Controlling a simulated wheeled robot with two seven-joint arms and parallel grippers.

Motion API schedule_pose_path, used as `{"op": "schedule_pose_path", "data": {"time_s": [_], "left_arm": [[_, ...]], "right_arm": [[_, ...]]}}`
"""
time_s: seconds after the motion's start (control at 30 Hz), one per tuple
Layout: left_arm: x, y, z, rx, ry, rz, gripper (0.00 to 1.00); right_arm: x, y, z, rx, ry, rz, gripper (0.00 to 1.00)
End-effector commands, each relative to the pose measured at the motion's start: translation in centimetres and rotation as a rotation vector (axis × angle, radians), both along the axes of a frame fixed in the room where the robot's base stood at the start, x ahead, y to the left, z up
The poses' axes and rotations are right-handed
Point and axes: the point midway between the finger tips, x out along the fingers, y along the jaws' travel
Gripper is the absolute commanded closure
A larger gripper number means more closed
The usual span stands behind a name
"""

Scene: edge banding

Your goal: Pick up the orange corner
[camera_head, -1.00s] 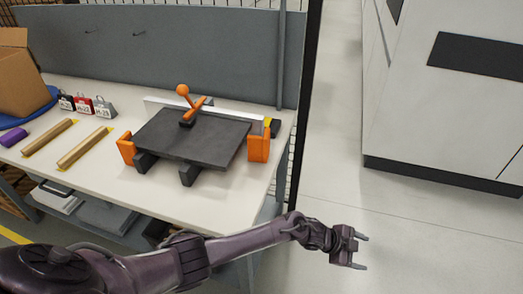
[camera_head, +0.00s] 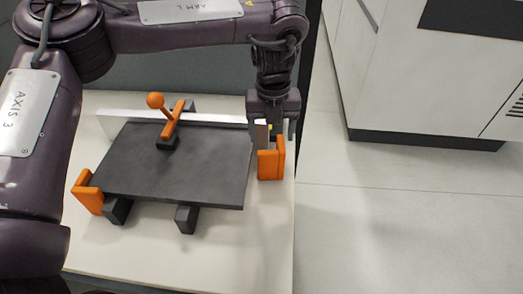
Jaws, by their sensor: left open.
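An orange corner (camera_head: 271,164) stands at the right end of the dark board (camera_head: 175,165) on the white table. A second orange corner (camera_head: 87,194) stands at the board's front left corner. My left gripper (camera_head: 275,135) points down just above and behind the right orange corner, with its two fingers apart. Its fingers overlap the corner's top edge in the picture, and I cannot tell whether they touch it. My right gripper is not in view.
An orange lever clamp with a ball knob (camera_head: 155,101) stands at the board's back edge, by a long white strip (camera_head: 215,118). Dark supports (camera_head: 186,219) stick out under the board. The table's front (camera_head: 240,255) is clear. Open floor lies to the right.

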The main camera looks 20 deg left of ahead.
Motion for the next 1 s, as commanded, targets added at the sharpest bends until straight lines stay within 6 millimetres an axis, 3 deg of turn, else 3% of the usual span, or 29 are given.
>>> {"op": "schedule_pose_path", "data": {"time_s": [0.2, 0.6, 0.87, 1.0], "left_arm": [[-0.2, 0.3, -2.0, 0.012, 0.003, 0.002, 0.31], [-0.3, 0.0, -7.1, 0.011, 0.002, 0.002, 0.31], [-0.3, 0.0, -7.5, 0.009, -0.001, 0.002, 0.31], [-0.3, 0.0, -7.5, 0.009, 0.000, 0.002, 0.48]], "right_arm": [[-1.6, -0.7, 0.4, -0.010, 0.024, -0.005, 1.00], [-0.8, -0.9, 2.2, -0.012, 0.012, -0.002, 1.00], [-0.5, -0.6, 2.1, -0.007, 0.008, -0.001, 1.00], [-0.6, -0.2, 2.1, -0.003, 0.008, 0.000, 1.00]]}}
